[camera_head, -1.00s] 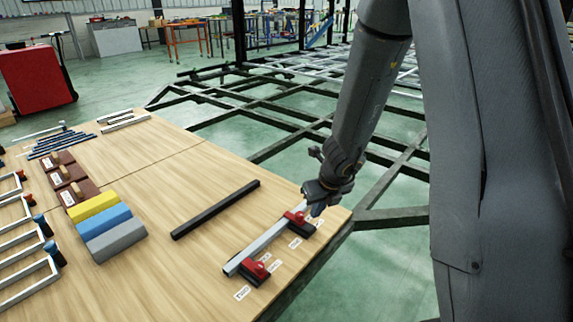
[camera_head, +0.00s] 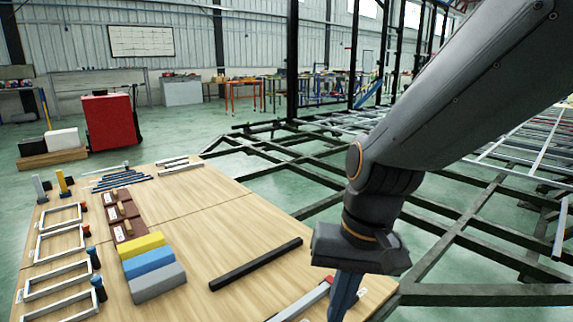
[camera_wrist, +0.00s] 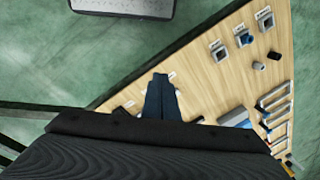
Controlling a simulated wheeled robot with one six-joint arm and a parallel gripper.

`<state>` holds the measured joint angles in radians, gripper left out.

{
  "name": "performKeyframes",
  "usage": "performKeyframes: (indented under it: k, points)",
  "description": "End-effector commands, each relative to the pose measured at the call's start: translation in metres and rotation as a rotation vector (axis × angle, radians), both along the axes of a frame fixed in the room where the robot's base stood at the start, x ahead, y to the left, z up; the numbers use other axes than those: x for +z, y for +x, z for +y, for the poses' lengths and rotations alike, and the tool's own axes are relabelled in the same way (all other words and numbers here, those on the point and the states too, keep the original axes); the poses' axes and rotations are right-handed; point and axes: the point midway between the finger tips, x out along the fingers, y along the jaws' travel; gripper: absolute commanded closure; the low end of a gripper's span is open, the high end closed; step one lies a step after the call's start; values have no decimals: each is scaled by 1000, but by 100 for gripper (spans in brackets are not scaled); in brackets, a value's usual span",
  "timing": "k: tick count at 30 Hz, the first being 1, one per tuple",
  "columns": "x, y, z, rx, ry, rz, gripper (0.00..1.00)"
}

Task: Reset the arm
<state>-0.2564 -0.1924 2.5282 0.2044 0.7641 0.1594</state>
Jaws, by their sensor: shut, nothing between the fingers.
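My gripper (camera_head: 344,300) points down in front of the table's right corner in the head view. Its dark blue fingers lie together, empty, in the wrist view (camera_wrist: 162,97). A silver bar (camera_head: 302,300) lies on the wooden table (camera_head: 220,225) behind and left of the fingers. My arm comes in from the upper right, bent at the wrist.
A black bar (camera_head: 256,264) lies left of the silver one. Yellow, blue and grey blocks (camera_head: 150,262) and several metal frames (camera_head: 58,245) fill the table's left part. A dark chassis frame (camera_head: 480,225) stands right of the table. A red cabinet (camera_head: 110,122) is behind.

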Motion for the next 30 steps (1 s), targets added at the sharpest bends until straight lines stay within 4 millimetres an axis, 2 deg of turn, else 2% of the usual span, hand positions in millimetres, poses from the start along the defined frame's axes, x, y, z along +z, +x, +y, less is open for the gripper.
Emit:
performKeyframes:
  k: [6,20,30]
  points:
    - [11,-29,-19,308,-98,-20,100]
    - [44,-24,-44,216,-112,-6,100]
    - [87,-26,-82,108,-134,6,100]
